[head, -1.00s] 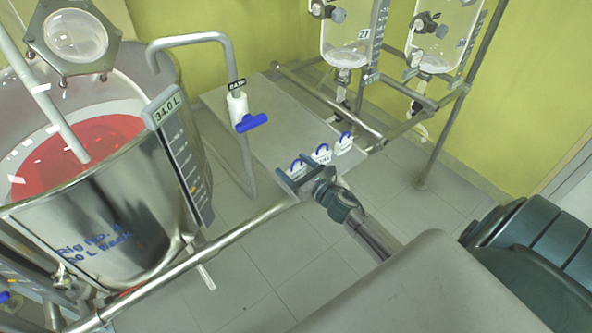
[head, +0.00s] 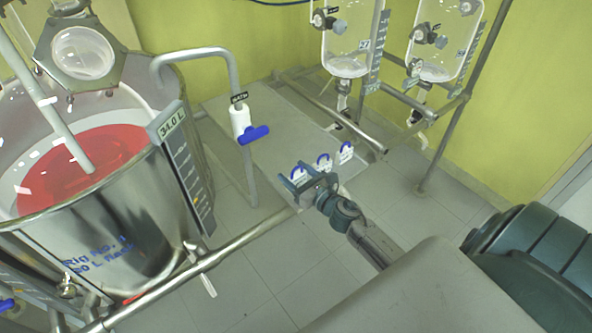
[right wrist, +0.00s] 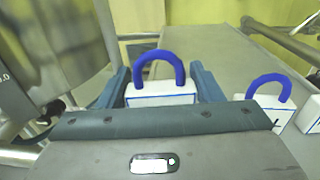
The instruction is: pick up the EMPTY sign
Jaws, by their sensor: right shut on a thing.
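Three white signs with blue arched handles stand in a row at the near end of a grey metal platform. My right gripper (head: 307,183) is at the leftmost sign (head: 299,173) and is shut on it. In the right wrist view this sign (right wrist: 160,97) sits between the two fingers, its blue handle rising above them; its lower part is hidden by the gripper. The middle sign (head: 323,162) and the right sign (head: 346,152) stand apart from the gripper. The lettering is too small or hidden to read, so I cannot tell which says EMPTY. My left gripper is out of view.
A steel vessel with red liquid (head: 120,225) stands at the left. A bent pipe with a blue-handled valve (head: 252,134) rises left of the signs. Metal rails (head: 215,262) run in front and behind. Glass vessels (head: 349,45) hang at the back. The platform (head: 270,150) is mostly bare.

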